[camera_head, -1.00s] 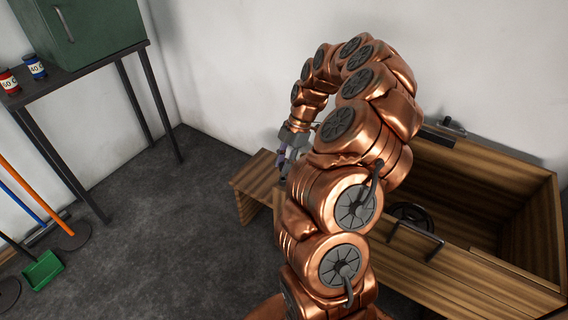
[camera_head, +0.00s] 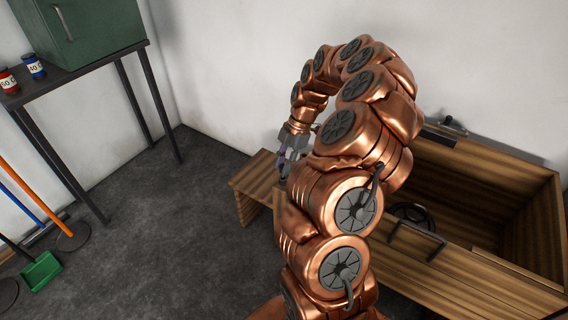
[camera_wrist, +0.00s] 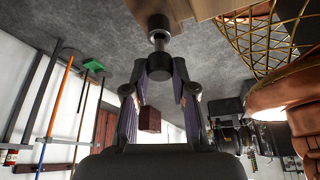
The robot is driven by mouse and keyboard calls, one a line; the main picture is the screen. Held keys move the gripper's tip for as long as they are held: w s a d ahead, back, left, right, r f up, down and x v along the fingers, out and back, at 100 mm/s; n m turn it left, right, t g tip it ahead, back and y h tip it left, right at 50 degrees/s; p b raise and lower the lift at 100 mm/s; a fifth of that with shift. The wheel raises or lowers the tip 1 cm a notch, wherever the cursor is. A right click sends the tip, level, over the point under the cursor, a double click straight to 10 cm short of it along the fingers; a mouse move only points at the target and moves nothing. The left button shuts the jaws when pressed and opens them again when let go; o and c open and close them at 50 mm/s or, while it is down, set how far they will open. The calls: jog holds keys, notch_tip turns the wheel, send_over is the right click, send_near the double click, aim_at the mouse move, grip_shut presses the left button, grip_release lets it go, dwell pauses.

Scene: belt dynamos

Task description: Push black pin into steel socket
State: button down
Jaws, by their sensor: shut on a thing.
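In the wrist view, my gripper (camera_wrist: 160,92) is shut on the black pin (camera_wrist: 160,68), a dark round body with a narrower neck, held between the fingertips. The neck points away from my palm at the steel socket (camera_wrist: 159,20), a short grey cylinder at the top of the picture beside a wooden surface. The pin's tip lines up with the socket mouth and overlaps it in the picture; I cannot tell how far in it is. In the head view my gripper (camera_head: 284,166) is small, at the wooden bench's left end, and pin and socket cannot be made out.
The wooden bench (camera_head: 254,187) holds an open box section (camera_head: 530,235) at right, partly behind my arm. A dark table (camera_head: 95,75) with a green cabinet (camera_head: 85,25) stands at left. Brooms and a green dustpan (camera_head: 41,270) are at far left. The floor between is clear.

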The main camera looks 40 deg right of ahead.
jog(key=shift+f+b, duration=1.1)
jog(key=shift+f, duration=0.15)
jog(key=c, duration=0.9)
grip_release()
jog(key=shift+o, duration=0.2)
jog(key=shift+r, duration=0.15)
jog(key=v, duration=1.1)
jog(key=shift+d+r, duration=0.15)
jog(key=shift+r, duration=0.25)
